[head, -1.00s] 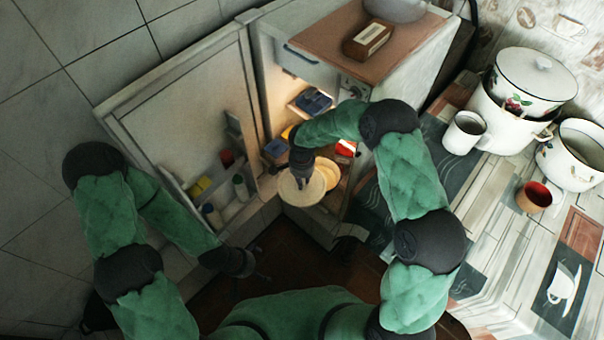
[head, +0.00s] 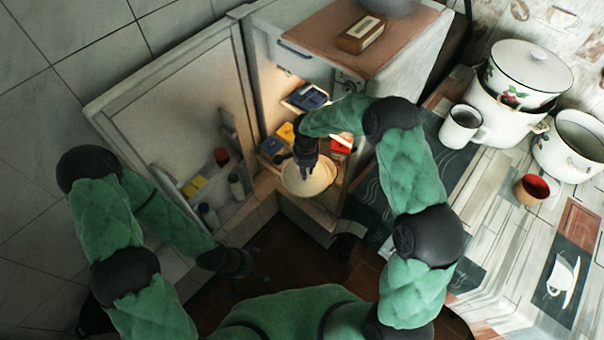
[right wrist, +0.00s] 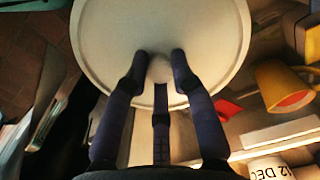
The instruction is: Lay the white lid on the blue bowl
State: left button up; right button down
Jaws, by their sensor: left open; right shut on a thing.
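The white lid (head: 297,184) is a round, pale disc over the open fridge's lower shelf. It fills the upper part of the right wrist view (right wrist: 205,40). My right gripper (head: 305,170) is shut on the lid's knob (right wrist: 160,68) and holds the lid from above. My left gripper (head: 243,264) is open and empty, low before the fridge door.
The open fridge door (head: 165,110) stands left, with bottles in its rack. Blue containers (head: 308,97) sit on the shelf above. A yellow mug (right wrist: 283,88) is right of the lid. The counter at right holds a white mug (head: 461,126) and enamel pots (head: 505,120).

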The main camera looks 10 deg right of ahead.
jog(key=shift+w+d+f+b, duration=0.1)
jog(key=shift+w+d+b, duration=0.15)
jog(key=shift+w+d, duration=0.8)
jog(key=shift+w+d+f+b, duration=0.1)
jog(key=shift+w+d+b, duration=0.15)
jog(key=shift+w+d, duration=0.75)
jog(key=shift+s+d+f+b, duration=0.1)
jog(key=shift+d+f+b, duration=0.1)
jog(key=shift+f+b, duration=0.35)
jog(key=shift+s+d+f+b, duration=0.15)
jog(key=shift+f+b, duration=0.2)
jog(key=shift+f, duration=0.3)
jog(key=shift+w, duration=0.1)
jog(key=c, duration=1)
grip_release()
jog(key=shift+o, duration=0.5)
jog(key=o, duration=0.4)
jog(key=shift+r, duration=0.2)
jog(key=shift+r+p, duration=1)
jog(key=shift+r, duration=0.55)
